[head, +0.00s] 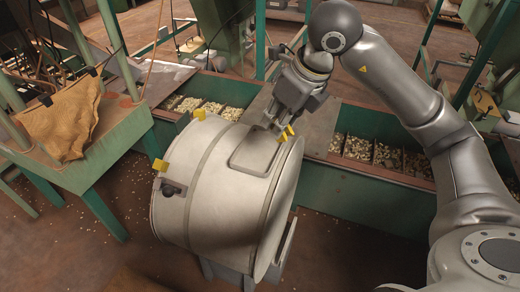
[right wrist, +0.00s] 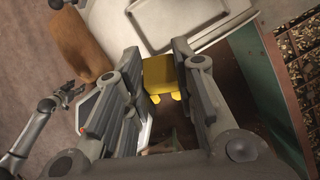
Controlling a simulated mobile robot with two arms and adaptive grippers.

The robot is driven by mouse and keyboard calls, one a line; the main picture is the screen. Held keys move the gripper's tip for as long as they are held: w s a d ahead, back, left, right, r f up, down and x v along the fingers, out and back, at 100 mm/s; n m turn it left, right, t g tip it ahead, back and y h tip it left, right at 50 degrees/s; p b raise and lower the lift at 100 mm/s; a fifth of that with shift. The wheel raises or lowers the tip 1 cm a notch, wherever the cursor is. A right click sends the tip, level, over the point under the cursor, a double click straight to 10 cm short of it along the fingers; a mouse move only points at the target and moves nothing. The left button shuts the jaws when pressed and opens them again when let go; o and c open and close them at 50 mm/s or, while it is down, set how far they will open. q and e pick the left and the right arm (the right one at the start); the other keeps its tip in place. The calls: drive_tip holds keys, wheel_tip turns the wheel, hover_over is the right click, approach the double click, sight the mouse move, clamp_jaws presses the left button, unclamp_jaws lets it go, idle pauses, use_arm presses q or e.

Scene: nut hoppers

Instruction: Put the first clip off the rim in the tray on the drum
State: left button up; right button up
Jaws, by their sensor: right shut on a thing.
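The pale drum (head: 205,185) stands in the middle of the head view. A shallow rounded tray (head: 235,165) lies on its top, near the right end. My right gripper (head: 284,132) is at that end of the drum, shut on a yellow clip (right wrist: 158,74). In the right wrist view the clip sits between the fingers, by the tray's pale edge (right wrist: 165,45); I cannot tell whether it touches the rim. Two more yellow clips, an upper one (head: 199,114) and a lower one (head: 160,165), sit on the drum's left rim. My left gripper (right wrist: 68,92) shows small in the right wrist view.
Green hoppers hold rows of nuts (head: 222,110) behind the drum, continuing at right (head: 385,155). A green stand (head: 105,135) at left carries a brown sack (head: 62,118). Green posts rise behind. The floor (head: 95,250) at lower left is mostly clear, with scattered nuts.

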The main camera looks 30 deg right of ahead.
drive_tip(key=w+d+f, duration=0.1)
drive_tip(key=w+f, duration=0.2)
drive_tip(key=w, duration=0.1)
drive_tip(key=w+d+f, duration=0.1)
drive_tip(key=w+f, duration=0.2)
drive_tip(key=w, duration=0.1)
drive_tip(key=w+d+f, duration=0.1)
drive_tip(key=w+f, duration=0.2)
drive_tip(key=w, duration=0.1)
drive_tip(key=shift+w+d, duration=0.35)
drive_tip(key=shift+w, duration=0.05)
drive_tip(key=shift+w+d+f, duration=0.1)
drive_tip(key=shift+w+f, duration=0.15)
drive_tip(key=shift+f, duration=0.15)
wheel_tip(320, 180, down, 3)
drive_tip(key=shift+r+b, duration=0.2)
drive_tip(key=shift+b, duration=0.1)
drive_tip(key=shift+w+f, duration=0.1)
drive_tip(key=shift+f, duration=0.2)
use_arm(q)
drive_tip(key=shift+w+r, duration=0.45)
drive_tip(key=shift+r, duration=0.25)
